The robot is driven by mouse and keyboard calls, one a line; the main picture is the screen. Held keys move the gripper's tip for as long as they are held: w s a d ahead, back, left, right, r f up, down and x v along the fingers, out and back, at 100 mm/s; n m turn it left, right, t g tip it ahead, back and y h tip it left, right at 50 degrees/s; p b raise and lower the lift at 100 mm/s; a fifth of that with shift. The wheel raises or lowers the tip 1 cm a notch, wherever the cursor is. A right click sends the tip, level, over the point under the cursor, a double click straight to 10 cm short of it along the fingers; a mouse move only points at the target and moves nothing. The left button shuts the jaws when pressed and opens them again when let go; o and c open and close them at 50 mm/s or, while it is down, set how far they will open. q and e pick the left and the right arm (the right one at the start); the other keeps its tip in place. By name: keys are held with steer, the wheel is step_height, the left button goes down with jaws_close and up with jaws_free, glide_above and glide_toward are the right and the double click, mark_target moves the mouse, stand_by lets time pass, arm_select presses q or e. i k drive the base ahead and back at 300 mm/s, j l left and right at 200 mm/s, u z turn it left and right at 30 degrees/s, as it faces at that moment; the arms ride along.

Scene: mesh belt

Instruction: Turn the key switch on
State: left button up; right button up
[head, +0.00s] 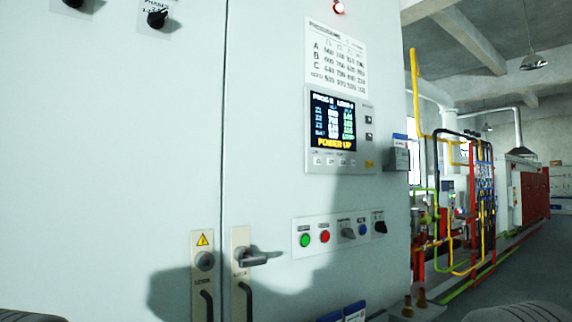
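A tall pale cabinet (160,120) fills the left and middle of the head view. A control strip (340,246) on its right door holds a green button (305,240), a red button (324,236), a grey knob (348,232), a small blue part (363,230) and a black knob (380,227). The labels are too small to read, so I cannot tell which one is the key switch. Neither gripper shows. Only dark rounded shapes, perhaps parts of my arms, show at the bottom left and bottom right edges.
A lit display (333,122) reads "POWER UP". Two door latches (204,262) with a protruding lever (257,257) sit low on the cabinet. Black rotary knobs (157,18) are at upper left. Colored pipes (460,200) and open floor lie to the right.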

mark_target(348, 232)
steer(key=u, duration=0.25)
steer(key=i+l+u, duration=0.15)
steer(key=l+u, duration=0.25)
steer(key=l, duration=0.3)
steer(key=l+u, duration=0.35)
steer(key=l, duration=0.35)
